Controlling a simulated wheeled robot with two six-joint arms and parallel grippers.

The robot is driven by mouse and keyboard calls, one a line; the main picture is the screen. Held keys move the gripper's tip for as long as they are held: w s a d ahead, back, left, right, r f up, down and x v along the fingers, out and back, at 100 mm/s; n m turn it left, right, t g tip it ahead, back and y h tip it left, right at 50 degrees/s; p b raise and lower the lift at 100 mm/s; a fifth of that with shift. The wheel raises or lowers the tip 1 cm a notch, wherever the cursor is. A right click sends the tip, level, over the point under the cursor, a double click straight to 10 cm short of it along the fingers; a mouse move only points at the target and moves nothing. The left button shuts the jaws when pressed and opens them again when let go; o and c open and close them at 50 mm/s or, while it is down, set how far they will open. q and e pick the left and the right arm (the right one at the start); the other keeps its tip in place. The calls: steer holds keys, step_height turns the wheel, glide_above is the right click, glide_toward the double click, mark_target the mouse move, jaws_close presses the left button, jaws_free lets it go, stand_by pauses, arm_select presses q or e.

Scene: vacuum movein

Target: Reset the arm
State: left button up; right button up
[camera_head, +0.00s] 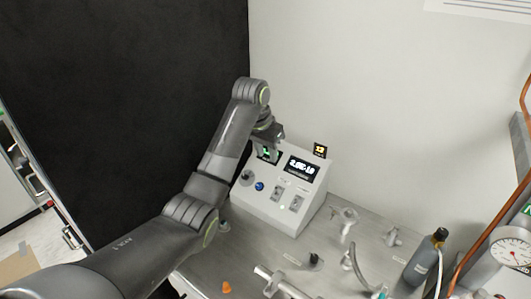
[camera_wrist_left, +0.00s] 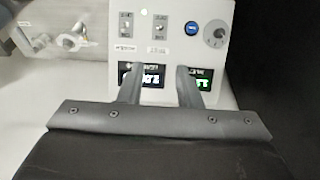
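My left arm comes in from the left in the head view and bends down at the wrist. Its left gripper (camera_head: 268,150) is at the upper left of a white control box (camera_head: 270,208), in front of the box's left display. In the left wrist view the two fingers (camera_wrist_left: 158,72) stand apart with nothing between them, so the gripper is open. The box (camera_wrist_left: 175,15) appears upside down there, with the fingers over its display area. Whether the fingers touch the box cannot be told. My right gripper is not in view.
The box has a lit display (camera_head: 303,167), a blue button (camera_head: 259,186), a black knob (camera_head: 246,176) and switches. Metal fittings (camera_head: 346,222), an orange cap (camera_head: 227,287), a dark bottle (camera_head: 424,258) and a gauge (camera_head: 513,251) stand on or near the grey bench. A black panel (camera_head: 120,90) rises at left.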

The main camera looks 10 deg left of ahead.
arm_select(q)
steer(key=shift+s+r, duration=0.15)
steer(key=shift+r, duration=0.35)
